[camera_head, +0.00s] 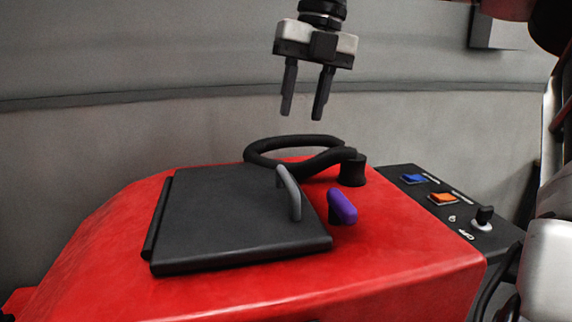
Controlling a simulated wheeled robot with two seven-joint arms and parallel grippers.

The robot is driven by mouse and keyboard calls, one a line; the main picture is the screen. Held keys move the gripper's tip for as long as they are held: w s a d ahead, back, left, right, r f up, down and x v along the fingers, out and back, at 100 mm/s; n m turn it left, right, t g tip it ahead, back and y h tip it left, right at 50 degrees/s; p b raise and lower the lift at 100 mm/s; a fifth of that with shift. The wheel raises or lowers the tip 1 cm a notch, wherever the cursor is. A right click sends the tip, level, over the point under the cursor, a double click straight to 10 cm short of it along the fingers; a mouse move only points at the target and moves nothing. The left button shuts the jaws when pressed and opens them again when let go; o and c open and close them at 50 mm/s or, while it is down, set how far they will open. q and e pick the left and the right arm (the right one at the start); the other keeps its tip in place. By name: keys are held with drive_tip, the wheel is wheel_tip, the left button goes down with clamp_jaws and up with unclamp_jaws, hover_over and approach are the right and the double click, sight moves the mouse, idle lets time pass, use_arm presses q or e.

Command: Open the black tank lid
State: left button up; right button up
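The black tank lid (225,222) lies flat and shut on top of the red scrubber body (400,255). A grey handle (291,194) stands up near the lid's right edge. A hinge-like strip (157,220) runs along its left edge. A purple latch-like knob (342,207) sits on the red body just right of the lid. My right gripper (304,112) hangs above the far side of the machine, pointing down. Its two fingers are apart with nothing between them. It is well above the lid and handle, touching neither. My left gripper is not in view.
A black looped hose or steering ring (272,146) rises behind the lid, with a black post (353,170) at its right. A control panel (418,178) with a blue switch (413,179), an orange switch (443,199) and a knob (484,215) is at right. A grey wall stands behind.

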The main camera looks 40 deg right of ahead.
sight(287, 174)
drive_tip(key=f, duration=0.3)
drive_tip(key=w+a+f, duration=0.1)
drive_tip(key=f, duration=0.3)
drive_tip(key=a+f, duration=0.1)
drive_tip(key=f, duration=0.2)
drive_tip(key=shift+w+f, duration=0.15)
drive_tip(key=shift+f, duration=0.1)
drive_tip(key=shift+d, duration=0.1)
clamp_jaws()
